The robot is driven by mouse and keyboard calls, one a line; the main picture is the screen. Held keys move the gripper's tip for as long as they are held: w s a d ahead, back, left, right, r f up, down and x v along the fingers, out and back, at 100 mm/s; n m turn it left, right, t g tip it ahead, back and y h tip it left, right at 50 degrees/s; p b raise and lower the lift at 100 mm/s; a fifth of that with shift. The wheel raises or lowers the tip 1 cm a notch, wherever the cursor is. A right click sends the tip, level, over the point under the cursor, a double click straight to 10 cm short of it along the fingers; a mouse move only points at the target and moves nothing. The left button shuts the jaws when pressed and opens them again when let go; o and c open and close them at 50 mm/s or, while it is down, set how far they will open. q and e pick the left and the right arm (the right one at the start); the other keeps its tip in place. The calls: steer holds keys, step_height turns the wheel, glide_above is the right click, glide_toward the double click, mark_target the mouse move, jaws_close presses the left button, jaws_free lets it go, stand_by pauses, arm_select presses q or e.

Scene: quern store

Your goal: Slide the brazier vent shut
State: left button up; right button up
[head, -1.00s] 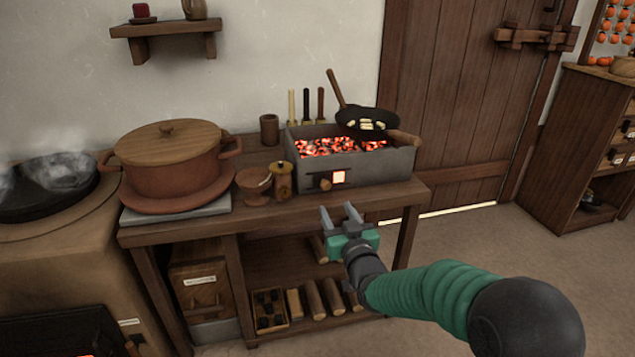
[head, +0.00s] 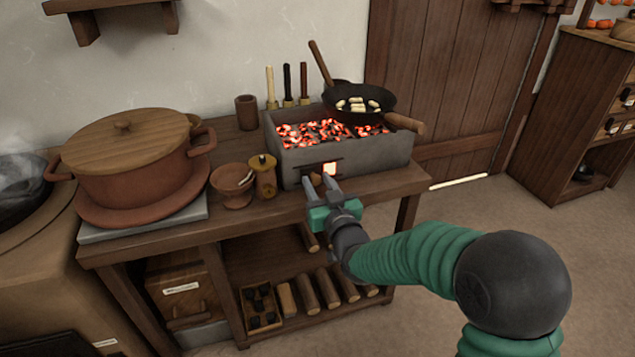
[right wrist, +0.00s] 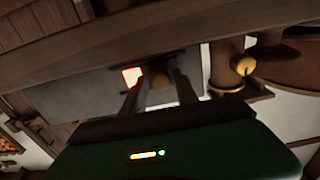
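The grey brazier (head: 352,158) stands at the right end of the wooden bench, full of glowing coals. On its front, a vent opening (head: 329,168) glows orange, so the vent stands at least partly open. A round wooden knob (right wrist: 160,78) sits beside the opening, left of it in the head view. My right gripper (head: 322,184) is in front of the knob with its fingers apart. In the right wrist view the knob appears between the open fingertips (right wrist: 157,92); I cannot tell whether they touch it. My left gripper is not in view.
A small lidded jar (head: 264,178) and a clay bowl (head: 233,186) stand just left of the brazier. A frying pan (head: 358,99) rests over the coals. A large lidded pot (head: 130,165) is farther left. The floor (head: 420,215) to the right is clear.

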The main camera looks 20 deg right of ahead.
jaws_close()
stand_by(1.1)
